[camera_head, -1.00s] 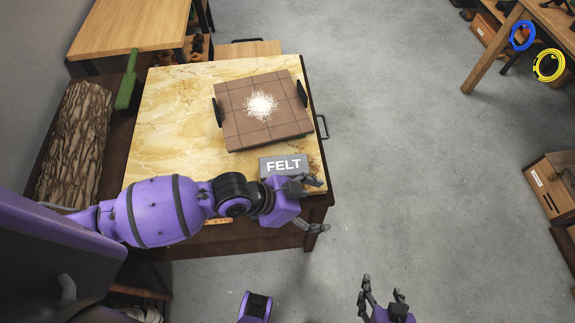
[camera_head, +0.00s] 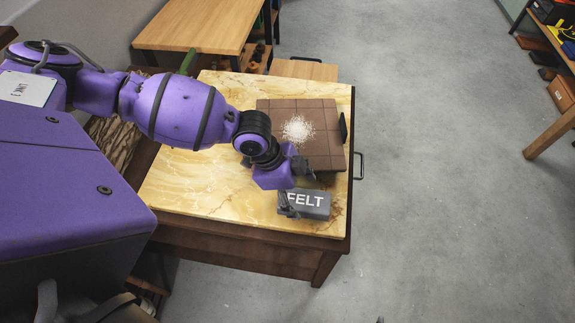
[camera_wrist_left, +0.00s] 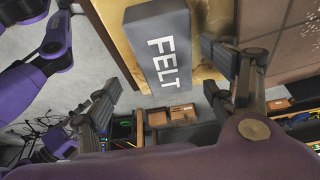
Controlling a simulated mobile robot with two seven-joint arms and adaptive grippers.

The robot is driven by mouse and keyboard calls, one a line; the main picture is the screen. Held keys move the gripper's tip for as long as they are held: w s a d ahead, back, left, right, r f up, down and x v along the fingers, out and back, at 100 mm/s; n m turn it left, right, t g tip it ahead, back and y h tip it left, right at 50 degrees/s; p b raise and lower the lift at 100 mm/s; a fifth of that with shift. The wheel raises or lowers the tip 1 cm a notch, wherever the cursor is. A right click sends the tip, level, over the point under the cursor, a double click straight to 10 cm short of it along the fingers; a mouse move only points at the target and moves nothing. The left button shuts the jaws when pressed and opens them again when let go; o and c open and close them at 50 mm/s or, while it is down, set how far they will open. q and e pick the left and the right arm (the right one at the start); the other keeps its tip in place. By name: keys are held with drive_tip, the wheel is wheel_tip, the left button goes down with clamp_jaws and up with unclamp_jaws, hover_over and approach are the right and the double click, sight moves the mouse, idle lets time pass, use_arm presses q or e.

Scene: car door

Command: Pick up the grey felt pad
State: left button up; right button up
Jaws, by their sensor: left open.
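The grey felt pad (camera_head: 316,204) is a block with "FELT" in white letters. It lies near the front right corner of the yellow marble-like tabletop. My left gripper (camera_head: 299,192) is open at the pad's left end and hides part of it. In the left wrist view the pad (camera_wrist_left: 160,48) lies ahead of the open fingers (camera_wrist_left: 160,72), with its lettered face showing. Nothing is held between the fingers. Only a tiny dark tip, perhaps of my right gripper, shows at the bottom edge of the head view.
A brown tiled board (camera_head: 322,152) with white granules lies just behind the pad, with a black handle at its right. The tabletop (camera_head: 195,195) is bare to the left. A wooden table (camera_head: 200,28) stands behind. Grey floor is open on the right.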

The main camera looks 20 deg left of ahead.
sight(305, 199)
use_arm(q)
drive_tip(key=f, duration=0.1)
drive_tip(key=w+d+f, duration=0.1)
drive_tip(key=f, duration=0.1)
drive_tip(key=shift+w+d+f, duration=0.25)
drive_tip(key=shift+d+f, duration=0.15)
drive_tip(key=shift+f, duration=0.2)
drive_tip(key=c, duration=1.3)
use_arm(e)
drive_tip(key=shift+s+d+f, duration=0.1)
drive_tip(key=shift+d+f, duration=0.05)
drive_tip(key=shift+f, duration=0.1)
use_arm(q)
drive_tip(key=shift+r, duration=0.1)
drive_tip(key=shift+w+r, duration=0.1)
drive_tip(key=shift+r, duration=0.5)
drive_tip(key=s+r, duration=0.3)
drive_tip(key=s, duration=0.1)
drive_tip(key=s+r+p, duration=0.1)
drive_tip(key=s+r, duration=0.3)
drive_tip(key=s, duration=0.1)
drive_tip(key=s+r, duration=0.4)
drive_tip(key=s, duration=0.1)
drive_tip(key=shift+s+d+r, duration=0.1)
drive_tip(key=shift+s+r, duration=0.1)
drive_tip(key=shift+r, duration=0.05)
use_arm(e)
drive_tip(key=shift+a+r, duration=0.2)
drive_tip(key=shift+r, duration=0.5)
